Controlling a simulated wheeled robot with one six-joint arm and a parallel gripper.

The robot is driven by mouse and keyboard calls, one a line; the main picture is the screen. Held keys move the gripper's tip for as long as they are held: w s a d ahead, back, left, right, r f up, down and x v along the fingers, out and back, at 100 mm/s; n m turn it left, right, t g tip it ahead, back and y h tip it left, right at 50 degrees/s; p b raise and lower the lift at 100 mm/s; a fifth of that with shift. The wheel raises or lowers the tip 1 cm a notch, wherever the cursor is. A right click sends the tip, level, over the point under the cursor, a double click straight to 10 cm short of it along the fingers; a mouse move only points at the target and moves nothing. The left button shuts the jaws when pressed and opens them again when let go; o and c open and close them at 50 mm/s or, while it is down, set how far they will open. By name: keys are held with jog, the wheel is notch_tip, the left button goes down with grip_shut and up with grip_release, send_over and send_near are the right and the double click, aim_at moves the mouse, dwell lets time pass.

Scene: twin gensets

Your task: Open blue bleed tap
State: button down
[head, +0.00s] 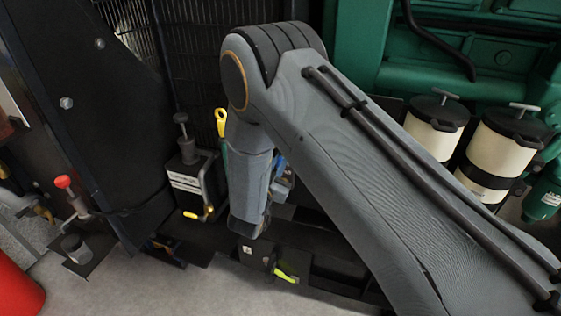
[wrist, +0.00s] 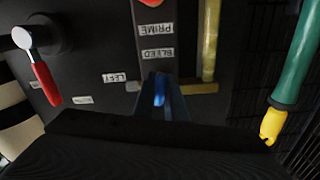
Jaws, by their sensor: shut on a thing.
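The tap's stem and exact angle are hard to make out in the dark. In the head view my arm covers the gripper, and only bits of blue show beside the wrist.
A red-handled lever (wrist: 46,82) is at left in the wrist view, and a red part (wrist: 151,2) is at the top edge. A yellow tube (wrist: 211,40) and a green hose with a yellow end (wrist: 272,124) are at right. Cream filters (head: 502,152) stand right of my arm.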

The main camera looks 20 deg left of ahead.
aim_at(279, 164)
jog(key=n, duration=0.6)
jog(key=shift+n, duration=0.3)
jog(key=n, duration=0.5)
jog(key=shift+n, duration=0.4)
jog(key=shift+n, duration=0.3)
jog(key=c, duration=1.9)
grip_release()
jog(key=shift+o, duration=0.2)
jog(key=shift+s, duration=0.15)
jog(key=s, duration=0.2)
jog(key=s+b, duration=0.1)
jog(key=s, duration=0.1)
jog(key=s+b, duration=0.1)
jog(key=s, duration=0.1)
jog(key=shift+s+a, duration=0.3)
jog(key=shift+s, duration=0.5)
